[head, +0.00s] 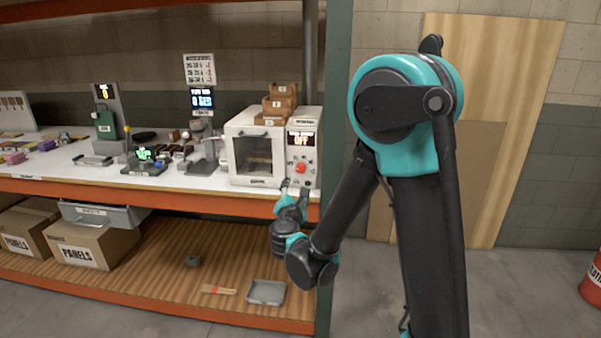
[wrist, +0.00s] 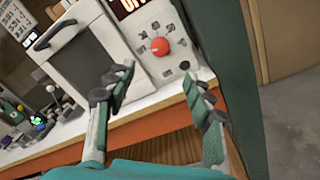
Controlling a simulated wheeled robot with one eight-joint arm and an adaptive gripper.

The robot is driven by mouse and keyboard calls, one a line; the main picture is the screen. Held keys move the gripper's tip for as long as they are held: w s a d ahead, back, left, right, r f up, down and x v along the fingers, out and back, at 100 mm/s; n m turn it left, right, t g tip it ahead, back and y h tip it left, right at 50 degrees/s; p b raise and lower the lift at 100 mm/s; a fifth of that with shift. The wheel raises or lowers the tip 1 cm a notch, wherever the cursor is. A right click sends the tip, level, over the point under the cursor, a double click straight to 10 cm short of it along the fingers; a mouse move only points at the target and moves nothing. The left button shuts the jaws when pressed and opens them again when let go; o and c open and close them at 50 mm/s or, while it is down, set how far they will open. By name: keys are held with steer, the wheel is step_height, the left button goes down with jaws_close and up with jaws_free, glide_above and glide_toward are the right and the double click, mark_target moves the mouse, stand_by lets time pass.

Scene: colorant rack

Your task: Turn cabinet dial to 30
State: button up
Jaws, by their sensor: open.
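The white cabinet (head: 240,121) stands at the right end of the upper shelf, with a windowed door on its left part. Its red dial (head: 300,168) is on the right-hand panel, below a display reading OFF. In the wrist view the red dial (wrist: 159,46) sits inside a ring of small marks too small to read. My gripper (wrist: 155,88) is open and empty, its two fingers spread below the dial and apart from it. In the head view my gripper (head: 295,188) is just in front of the cabinet's lower right part, partly hidden by my wrist.
Wooden drawers (head: 277,104) are stacked on the cabinet. A green rack post (head: 335,120) rises close to its right. Small devices (head: 145,160) stand on the shelf to the left. A grey tray (head: 266,292) and boxes (head: 88,244) are on the lower shelf.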

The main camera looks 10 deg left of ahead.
mark_target(301, 170)
steer(key=w, duration=1.3)
steer(key=shift+w, duration=0.4)
steer(key=shift+c, duration=0.3)
steer(key=c, duration=1.1)
steer(key=shift+m, duration=0.4)
steer(key=m, duration=0.3)
steer(key=shift+m, duration=0.3)
steer(key=shift+f+m, duration=0.1)
steer(key=shift+m, duration=2.1)
